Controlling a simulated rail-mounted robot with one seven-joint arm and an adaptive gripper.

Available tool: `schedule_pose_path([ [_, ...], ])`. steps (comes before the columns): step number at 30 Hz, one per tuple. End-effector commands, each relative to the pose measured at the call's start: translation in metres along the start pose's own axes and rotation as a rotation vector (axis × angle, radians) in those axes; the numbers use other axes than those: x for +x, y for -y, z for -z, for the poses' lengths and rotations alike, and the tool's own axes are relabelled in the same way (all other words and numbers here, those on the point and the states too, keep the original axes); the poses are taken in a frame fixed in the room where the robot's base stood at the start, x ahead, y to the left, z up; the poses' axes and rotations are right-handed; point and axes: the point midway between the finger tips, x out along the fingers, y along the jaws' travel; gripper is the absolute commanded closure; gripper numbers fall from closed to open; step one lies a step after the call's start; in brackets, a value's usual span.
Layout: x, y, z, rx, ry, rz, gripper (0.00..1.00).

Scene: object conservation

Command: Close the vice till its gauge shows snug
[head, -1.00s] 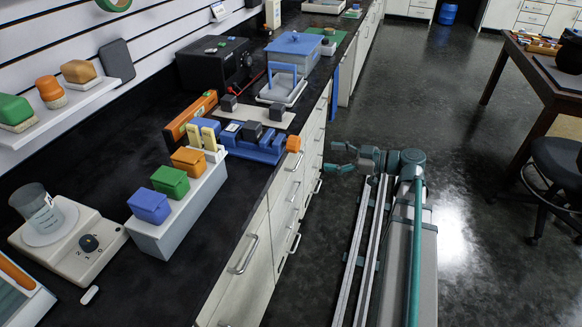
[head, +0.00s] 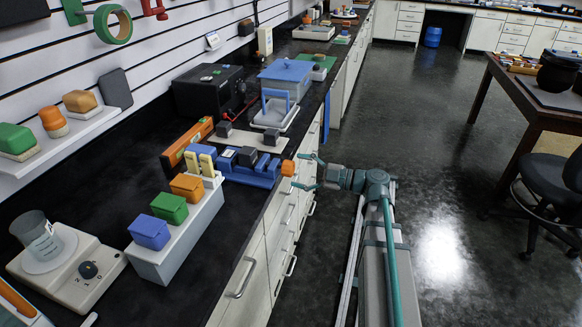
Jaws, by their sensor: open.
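The blue vice (head: 262,172) lies on the black bench near its front edge, with dark blocks on it. Its orange knob (head: 288,168) sticks out to the right, at the bench edge. A small white label (head: 228,153) shows on its left part; its reading is too small to tell. My gripper (head: 306,173) is open and empty. In the picture its fingers lie just right of the orange knob, with one finger above and one below its level. I cannot tell whether they touch the knob.
A white block with orange, green and blue boxes (head: 150,231) stands front-left of the vice. A blue-handled tray (head: 275,115) and black box (head: 208,90) stand behind. A scale with a beaker (head: 72,262) is at lower left.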

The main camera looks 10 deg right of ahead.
Motion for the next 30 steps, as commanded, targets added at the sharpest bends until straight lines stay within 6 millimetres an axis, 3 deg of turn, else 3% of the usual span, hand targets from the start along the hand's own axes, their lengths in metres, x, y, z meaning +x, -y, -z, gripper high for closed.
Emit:
schedule_pose_path([
  [6,0.025,-0.001,0.001,0.0,-0.001,0.001,0.25],
  [18,0.031,0.0,0.0,0.0,0.0,0.0,0.25],
  [28,0.031,0.0,0.0,0.0,0.0,0.0,0.8],
  [30,0.031,0.0,0.0,0.0,0.0,0.0,0.85],
])
